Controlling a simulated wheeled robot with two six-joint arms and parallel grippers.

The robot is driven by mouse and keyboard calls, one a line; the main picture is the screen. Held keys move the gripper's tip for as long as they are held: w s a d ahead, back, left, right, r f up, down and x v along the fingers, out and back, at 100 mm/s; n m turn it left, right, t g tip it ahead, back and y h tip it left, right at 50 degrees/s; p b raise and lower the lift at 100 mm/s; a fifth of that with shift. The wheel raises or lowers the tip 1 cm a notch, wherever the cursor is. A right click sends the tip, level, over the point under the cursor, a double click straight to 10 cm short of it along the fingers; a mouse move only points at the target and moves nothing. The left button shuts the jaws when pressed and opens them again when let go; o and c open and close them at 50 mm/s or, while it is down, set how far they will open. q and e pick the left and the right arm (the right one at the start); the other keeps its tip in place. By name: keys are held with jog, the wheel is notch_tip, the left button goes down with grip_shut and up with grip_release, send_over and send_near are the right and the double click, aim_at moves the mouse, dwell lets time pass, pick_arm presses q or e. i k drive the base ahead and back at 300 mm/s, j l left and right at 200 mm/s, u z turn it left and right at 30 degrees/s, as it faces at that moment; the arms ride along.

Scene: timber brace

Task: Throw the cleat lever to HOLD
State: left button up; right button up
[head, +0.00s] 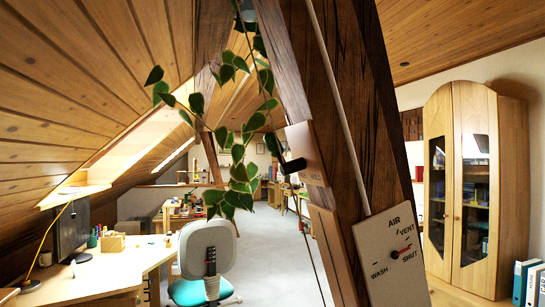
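A cleat plate (305,142) is fixed to the dark slanting timber brace (352,110) in the middle of the head view. Its black lever (293,165) sticks out to the left, near the lower part of the plate. Faint lettering that seems to read HOLD is at the plate's lower right. I cannot tell for sure which position the lever is in. Neither of my grippers is in view.
A white AIR dial panel (380,285), marked VENT, SHUT and WASH, sits lower on the brace; its red pointer is near SHUT. A leafy plant (240,172) hangs left of the cleat. A desk (100,275), chair (207,250) and cabinet (463,180) stand around.

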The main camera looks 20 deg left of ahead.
aim_at(298, 165)
jog(key=j+z, duration=0.1)
jog(key=z, duration=1.4)
jog(key=j+z, duration=0.65)
jog(key=j, duration=0.15)
jog(key=k+j+z, duration=0.1)
jog(key=j+z, duration=0.25)
jog(key=k+j+z, duration=0.15)
jog(key=j+z, duration=0.15)
jog(key=k+j+z, duration=0.2)
jog(key=j+z, duration=0.15)
jog(key=k+j+z, duration=0.2)
jog(key=j+z, duration=0.15)
